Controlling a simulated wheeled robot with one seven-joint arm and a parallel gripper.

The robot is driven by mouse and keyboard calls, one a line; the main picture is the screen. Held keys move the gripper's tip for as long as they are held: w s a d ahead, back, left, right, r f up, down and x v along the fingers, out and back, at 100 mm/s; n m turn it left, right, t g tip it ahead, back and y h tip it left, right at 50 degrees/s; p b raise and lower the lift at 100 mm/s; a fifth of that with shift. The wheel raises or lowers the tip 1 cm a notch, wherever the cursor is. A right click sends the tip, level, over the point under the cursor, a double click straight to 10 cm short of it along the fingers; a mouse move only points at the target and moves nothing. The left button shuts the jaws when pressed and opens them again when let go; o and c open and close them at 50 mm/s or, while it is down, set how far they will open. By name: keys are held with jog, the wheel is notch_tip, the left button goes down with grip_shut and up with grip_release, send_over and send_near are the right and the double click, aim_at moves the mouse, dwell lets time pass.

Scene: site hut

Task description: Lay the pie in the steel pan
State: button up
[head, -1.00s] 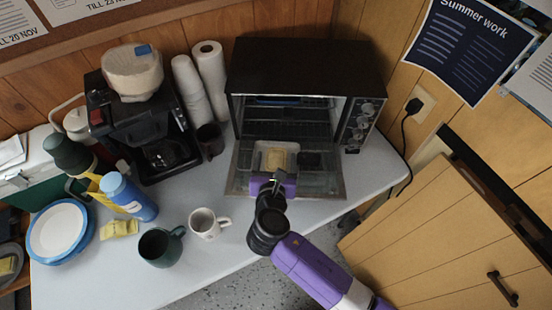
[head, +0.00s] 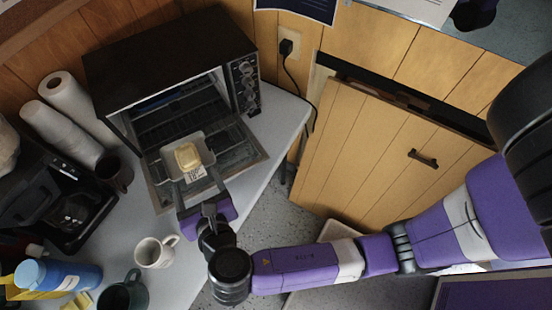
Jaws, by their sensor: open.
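The pie (head: 187,156) is a small pale-yellow block with a printed white label on its near side. It appears to lie in the steel pan (head: 168,162), a shallow grey tray on the lowered oven door. My gripper (head: 197,179) is open at the near side of the pie, its two fingers spread apart and pointing towards the oven. Nothing shows held between them. Whether the fingers touch the pan, and how the pie's underside rests, I cannot tell.
The black toaster oven (head: 165,60) stands open behind, its glass door (head: 246,154) lowered over the table. A white mug (head: 153,252), a dark green mug (head: 122,296), a dark cup (head: 114,175) and a coffee maker (head: 40,205) stand to the left. The table's edge is close on the right.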

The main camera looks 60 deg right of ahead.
jog(key=s+d+f+m+y, duration=0.2)
jog(key=s+f+m+y, duration=0.1)
jog(key=s+m, duration=0.3)
jog(key=s+d+f+m+y, duration=0.25)
jog(key=s+m, duration=0.25)
jog(key=s, duration=0.3)
jog(key=s+r+m+t, duration=0.1)
jog(key=s+r+m, duration=0.4)
jog(key=r+m, duration=0.3)
jog(key=s+d+r+m+t+y, duration=0.1)
jog(key=s+r+m+t, duration=0.1)
jog(key=s+r+m, duration=0.4)
notch_tip(320, 180, up, 2)
jog(key=m, duration=0.4)
jog(key=shift+d+r+m+t, duration=0.2)
jog(key=shift+m+t, duration=0.1)
jog(key=shift+m, duration=0.1)
